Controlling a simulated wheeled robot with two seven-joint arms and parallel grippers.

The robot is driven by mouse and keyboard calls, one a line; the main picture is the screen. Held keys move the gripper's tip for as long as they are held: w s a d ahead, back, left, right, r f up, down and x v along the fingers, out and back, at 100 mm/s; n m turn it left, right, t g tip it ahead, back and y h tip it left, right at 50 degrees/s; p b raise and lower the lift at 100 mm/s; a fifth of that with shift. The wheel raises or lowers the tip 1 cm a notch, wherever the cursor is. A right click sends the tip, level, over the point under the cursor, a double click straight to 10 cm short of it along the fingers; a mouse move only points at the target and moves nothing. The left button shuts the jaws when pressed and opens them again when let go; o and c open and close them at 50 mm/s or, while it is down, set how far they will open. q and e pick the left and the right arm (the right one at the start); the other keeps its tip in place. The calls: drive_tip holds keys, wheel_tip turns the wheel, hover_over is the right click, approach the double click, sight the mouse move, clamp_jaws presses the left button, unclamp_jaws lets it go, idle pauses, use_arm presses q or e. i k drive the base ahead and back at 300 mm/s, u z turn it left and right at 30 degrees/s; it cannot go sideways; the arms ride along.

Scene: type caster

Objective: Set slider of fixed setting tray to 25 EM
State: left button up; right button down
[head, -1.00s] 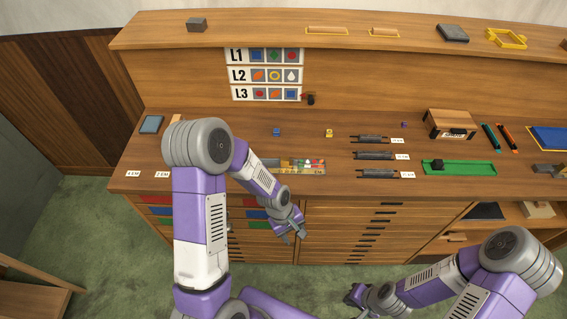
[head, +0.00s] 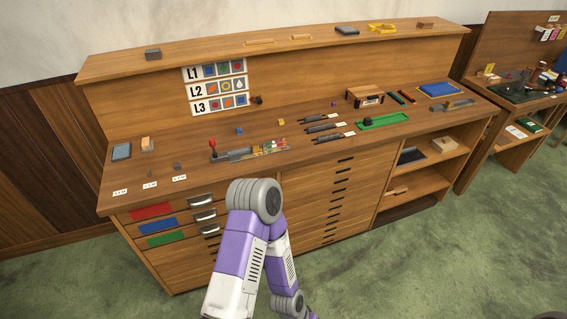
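A green tray (head: 398,119) with a dark block (head: 368,122) at its left end lies on the bench top, right of centre. A grey metal holder (head: 455,105) lies near the bench's right end. I cannot tell which of these is the fixed setting tray, and no scale or slider reading is legible. My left arm rises from the bottom centre, below the bench front, and its forearm bends back down. Neither of my grippers shows; the left one is below the picture edge.
Several dark tools (head: 322,127) lie mid-bench. Small label cards (head: 150,185) lie front left. Green floor (head: 430,260) is clear at the right.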

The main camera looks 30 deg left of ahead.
sight(256, 147)
drive_tip(key=u, duration=0.6)
drive_tip(key=i, duration=0.25)
drive_tip(key=u, duration=0.15)
